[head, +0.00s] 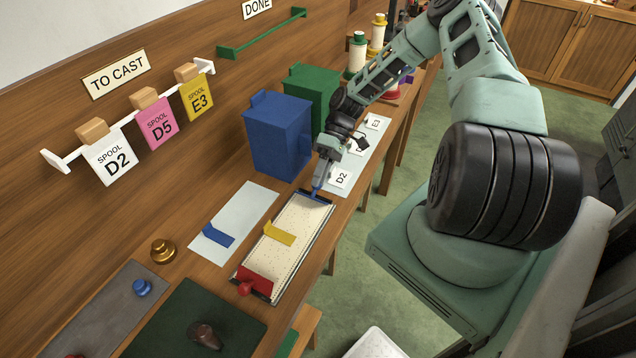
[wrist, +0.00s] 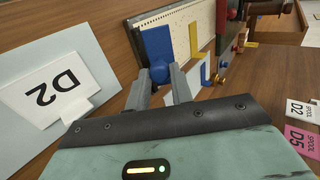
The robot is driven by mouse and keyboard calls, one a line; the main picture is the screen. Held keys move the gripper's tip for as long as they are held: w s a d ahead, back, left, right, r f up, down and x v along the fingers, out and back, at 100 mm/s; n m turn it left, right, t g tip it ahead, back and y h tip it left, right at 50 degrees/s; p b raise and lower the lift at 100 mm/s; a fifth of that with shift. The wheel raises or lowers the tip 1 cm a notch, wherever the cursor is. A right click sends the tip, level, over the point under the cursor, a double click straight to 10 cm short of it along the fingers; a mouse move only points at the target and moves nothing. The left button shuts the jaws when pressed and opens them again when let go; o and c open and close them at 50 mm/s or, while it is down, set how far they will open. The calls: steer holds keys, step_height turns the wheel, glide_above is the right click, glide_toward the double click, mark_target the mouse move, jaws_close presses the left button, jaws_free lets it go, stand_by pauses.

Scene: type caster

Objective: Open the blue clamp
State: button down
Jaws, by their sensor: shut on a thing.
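The blue clamp (wrist: 157,42) spans the far end of a long cream board (head: 285,245), and its dark blue bar (head: 316,197) shows in the head view. My gripper (head: 318,187) reaches down to this end of the board. In the wrist view my gripper (wrist: 160,76) has its two grey fingers on either side of the clamp's round blue knob (wrist: 160,72), shut on it. The fingers partly hide the knob. How far the clamp bar is raised cannot be told.
A red clamp (head: 255,282) sits at the board's near end. A yellow angled piece (head: 279,233) lies on the board; a blue one (head: 217,235) lies on a pale sheet beside it. A blue bin (head: 278,140) and a green bin (head: 312,95) stand close to my arm.

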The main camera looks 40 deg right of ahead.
steer(key=shift+w+d+f+y+b, duration=0.1)
steer(key=shift+d+f+y+b, duration=0.2)
steer(key=shift+y+b, duration=0.2)
steer(key=c, duration=1.2)
jaws_free()
steer(key=shift+c, duration=0.2)
steer(key=b+v, duration=0.6)
steer(key=v, duration=1.1)
steer(key=shift+w+d, duration=0.15)
steer(key=shift+w, duration=0.15)
